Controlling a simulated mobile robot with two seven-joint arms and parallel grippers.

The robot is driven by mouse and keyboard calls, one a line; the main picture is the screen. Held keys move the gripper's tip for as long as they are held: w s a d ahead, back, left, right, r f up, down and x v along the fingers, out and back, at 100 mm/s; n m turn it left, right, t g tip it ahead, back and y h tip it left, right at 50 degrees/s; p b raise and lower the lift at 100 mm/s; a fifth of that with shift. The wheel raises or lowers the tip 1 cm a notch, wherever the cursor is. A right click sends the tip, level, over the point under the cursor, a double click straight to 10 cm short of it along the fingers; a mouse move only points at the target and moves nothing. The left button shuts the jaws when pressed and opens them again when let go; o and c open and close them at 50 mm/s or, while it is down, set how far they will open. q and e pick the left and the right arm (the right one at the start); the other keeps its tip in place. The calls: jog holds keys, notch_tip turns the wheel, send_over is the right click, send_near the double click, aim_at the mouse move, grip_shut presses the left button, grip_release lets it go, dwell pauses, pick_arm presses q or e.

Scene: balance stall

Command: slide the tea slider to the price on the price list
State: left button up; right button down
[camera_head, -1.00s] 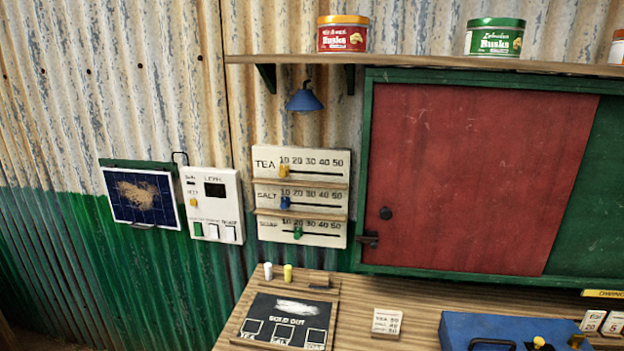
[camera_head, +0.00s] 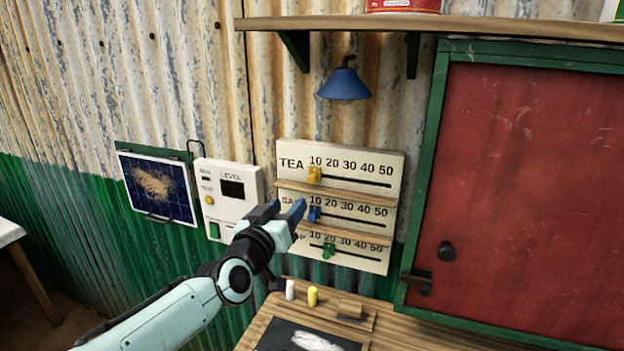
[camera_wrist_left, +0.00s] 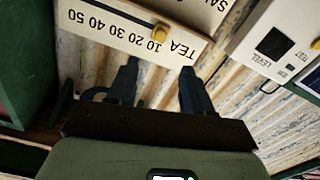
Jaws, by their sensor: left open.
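The white slider board (camera_head: 389,158) hangs on the wall with TEA, SALT and SOAP rows, each marked 10 to 50. The yellow tea slider (camera_head: 314,174) is at the left end of its slot, by 10. It also shows in the left wrist view (camera_wrist_left: 160,36), where the board appears upside down. My left gripper (camera_head: 287,210) is in front of the board's left edge, below the tea slider, and hides part of the SALT and SOAP labels. The price list is out of view now. My right gripper is not in view.
The blue salt slider (camera_head: 314,214) and green soap slider (camera_head: 329,250) sit below, near 10 and 20. Wooden ledges (camera_head: 350,195) separate the rows. A blue lamp (camera_head: 345,82) hangs above. A level box (camera_head: 250,180) is left, a red sliding door (camera_head: 540,190) right.

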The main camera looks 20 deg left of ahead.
aim_at(310, 180)
pick_arm(q)
jog(key=w+p, duration=0.1)
jog(key=w, duration=0.2)
jog(key=w+p, duration=0.1)
jog(key=w, duration=0.3)
jog(key=w+p, duration=0.2)
jog(key=w, duration=0.2)
jog(key=shift+w+a, duration=0.1)
jog(key=shift+a, duration=0.25)
jog(key=shift+w+f, duration=0.1)
jog(key=shift+w, duration=0.55)
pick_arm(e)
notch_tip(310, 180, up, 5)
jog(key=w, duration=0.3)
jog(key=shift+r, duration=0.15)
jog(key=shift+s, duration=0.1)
pick_arm(q)
grip_shut()
